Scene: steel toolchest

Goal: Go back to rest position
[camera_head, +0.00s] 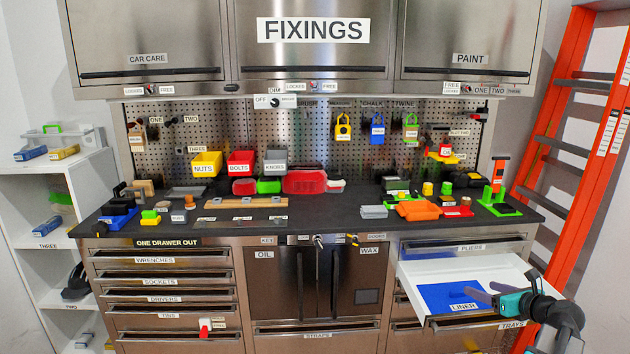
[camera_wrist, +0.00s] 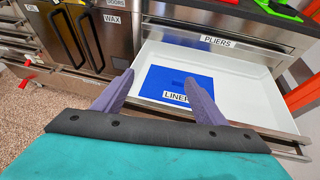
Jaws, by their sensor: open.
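My gripper (camera_head: 482,293) is at the lower right in the head view, above the front of an open white drawer (camera_head: 487,269). In the wrist view my gripper (camera_wrist: 159,77) shows two purple-grey fingers spread apart with nothing between them. A blue sheet labelled LINER (camera_head: 440,294) lies on the drawer floor. The blue liner (camera_wrist: 168,82) also shows in the wrist view beyond the fingers, partly hidden by the right one. The white drawer (camera_wrist: 240,85) is pulled out below the PLIERS label.
The dark worktop (camera_head: 330,228) of the toolchest carries many coloured parts and bins. An orange ladder (camera_head: 545,145) stands at the right, close to my arm. A white shelf unit (camera_head: 25,200) stands at the left. The floor is clear at the lower left in the wrist view.

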